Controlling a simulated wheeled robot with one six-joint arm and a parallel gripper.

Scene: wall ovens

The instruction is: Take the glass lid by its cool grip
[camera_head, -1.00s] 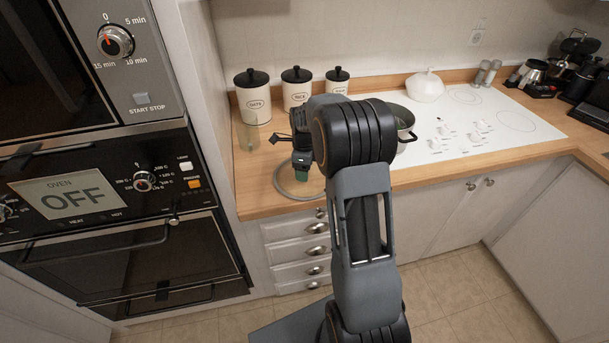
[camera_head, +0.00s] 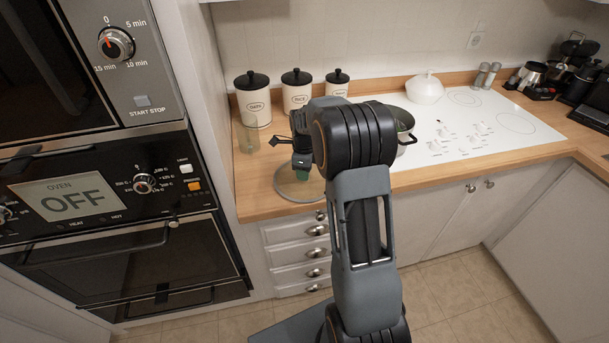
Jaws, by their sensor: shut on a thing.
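The glass lid (camera_head: 285,187) is a round clear disc with a grey rim at the counter's front left edge. My gripper (camera_head: 302,169) points down over the middle of the lid and is shut on its grip. A small green part (camera_head: 302,175) shows just under the fingers, above the glass. My arm hides the lid's right side. I cannot tell whether the rim rests on the counter or is slightly off it. A dark pot (camera_head: 405,122) stands on the hob, partly behind my arm.
A clear glass (camera_head: 248,137) stands left of my gripper. White canisters with black lids (camera_head: 256,106) line the wall behind. A white lidded dish (camera_head: 425,89) is on the white hob (camera_head: 500,125). The oven column (camera_head: 110,185) stands at left.

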